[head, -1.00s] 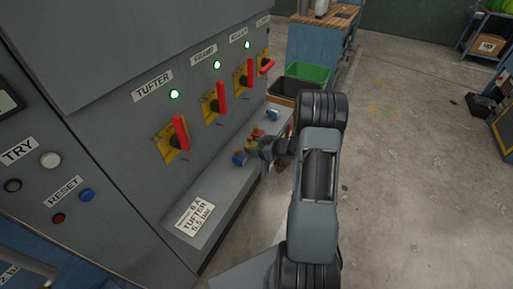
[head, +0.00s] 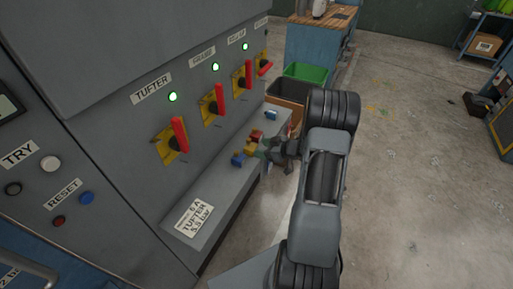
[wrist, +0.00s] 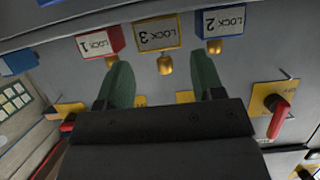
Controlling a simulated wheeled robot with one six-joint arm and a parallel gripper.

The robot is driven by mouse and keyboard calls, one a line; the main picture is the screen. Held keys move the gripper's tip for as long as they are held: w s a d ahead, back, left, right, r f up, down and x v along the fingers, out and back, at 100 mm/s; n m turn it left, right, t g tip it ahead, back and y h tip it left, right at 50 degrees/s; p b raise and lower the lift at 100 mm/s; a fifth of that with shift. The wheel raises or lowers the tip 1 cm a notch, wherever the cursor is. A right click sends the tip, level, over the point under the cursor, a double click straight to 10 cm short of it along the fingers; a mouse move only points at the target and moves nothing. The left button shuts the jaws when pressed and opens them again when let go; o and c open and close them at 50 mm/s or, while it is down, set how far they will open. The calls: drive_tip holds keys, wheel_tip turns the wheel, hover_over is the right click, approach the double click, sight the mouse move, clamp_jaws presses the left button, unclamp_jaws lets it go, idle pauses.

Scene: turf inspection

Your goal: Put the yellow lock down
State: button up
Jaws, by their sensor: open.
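The yellow lock (wrist: 158,33), labelled LOCK 3, sits on the grey ledge (head: 228,190) between the red lock (wrist: 99,41), labelled LOCK 1, and the blue lock (wrist: 222,24), labelled LOCK 2. In the head view the yellow lock (head: 250,149) is partly hidden by my gripper (head: 264,151). In the wrist view my gripper (wrist: 161,66) is open, its two green fingers apart and empty. The yellow lock shows beyond the fingertips, in the gap between them. The blue lock (head: 238,158) and red lock (head: 257,135) flank it in the head view.
Another blue item (head: 271,115) stands at the ledge's far end. Red switch handles (head: 180,134) on yellow plates stick out of the panel above the ledge, under lit green lamps. A green bin (head: 306,73) stands behind.

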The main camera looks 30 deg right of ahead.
drive_tip(key=v, duration=0.7)
drive_tip(key=w+r+m+h, duration=0.2)
drive_tip(key=w+r+h, duration=0.3)
drive_tip(key=r+h, duration=0.3)
drive_tip(key=s+a+r+m+g+h, duration=0.1)
drive_tip(key=s+a+r+m+h, duration=0.2)
drive_tip(key=r, duration=0.2)
drive_tip(key=s+a+m+g+y, duration=0.2)
drive_tip(key=s+a+g, duration=0.5)
drive_tip(key=s+a, duration=0.9)
drive_tip(key=shift+s+r+y+p, duration=0.25)
drive_tip(key=shift+s+y+p, duration=0.1)
drive_tip(key=shift+s+y, duration=0.2)
wheel_tip(320, 180, up, 11)
drive_tip(key=p, duration=1)
drive_tip(key=shift+a+t, duration=0.2)
drive_tip(key=shift+t, duration=0.1)
drive_tip(key=shift+s+r, duration=0.15)
